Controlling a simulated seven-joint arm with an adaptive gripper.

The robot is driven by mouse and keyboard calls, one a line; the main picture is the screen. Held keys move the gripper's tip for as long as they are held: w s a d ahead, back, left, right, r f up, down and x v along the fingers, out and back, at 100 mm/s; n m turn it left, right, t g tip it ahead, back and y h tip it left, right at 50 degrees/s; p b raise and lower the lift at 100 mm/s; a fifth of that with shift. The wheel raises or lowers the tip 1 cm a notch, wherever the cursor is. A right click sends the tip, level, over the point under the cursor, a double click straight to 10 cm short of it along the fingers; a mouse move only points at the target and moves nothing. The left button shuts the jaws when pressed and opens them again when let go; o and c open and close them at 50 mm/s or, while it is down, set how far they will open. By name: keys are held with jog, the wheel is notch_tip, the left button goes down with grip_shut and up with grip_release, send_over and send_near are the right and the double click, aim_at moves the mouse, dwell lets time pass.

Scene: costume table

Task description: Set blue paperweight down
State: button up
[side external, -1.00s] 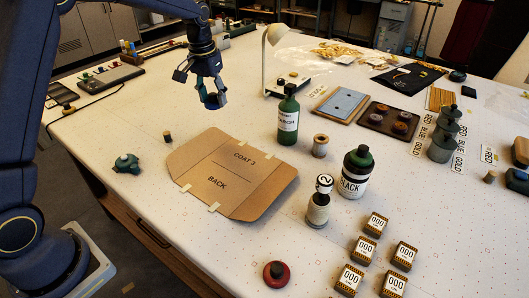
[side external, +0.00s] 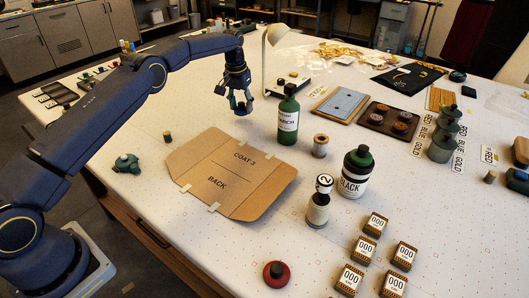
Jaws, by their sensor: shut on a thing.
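My gripper (side external: 241,108) is at the far side of the brown paper pattern, left of the green starch bottle and the lamp. It is shut on a small blue thing, the blue paperweight (side external: 241,106), which is mostly hidden between the fingers. The gripper points down. I cannot tell whether the paperweight touches the table. A teal paperweight-like piece (side external: 126,163) with a knob sits left of the pattern. A red one with a dark knob (side external: 276,273) sits at the front.
The paper pattern (side external: 232,176) marked "COAT 3 BACK" lies taped flat. The green bottle (side external: 288,117), white lamp (side external: 277,34), wooden spool (side external: 320,146) and black-labelled bottle (side external: 355,172) stand to the right. White table is clear between the pattern and gripper.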

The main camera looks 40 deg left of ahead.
aim_at(241, 108)
jog(key=shift+w+f, duration=0.1)
jog(key=shift+f, duration=1.5)
jog(key=shift+f, duration=0.2)
jog(key=o, duration=1.4)
jog(key=shift+r, duration=0.1)
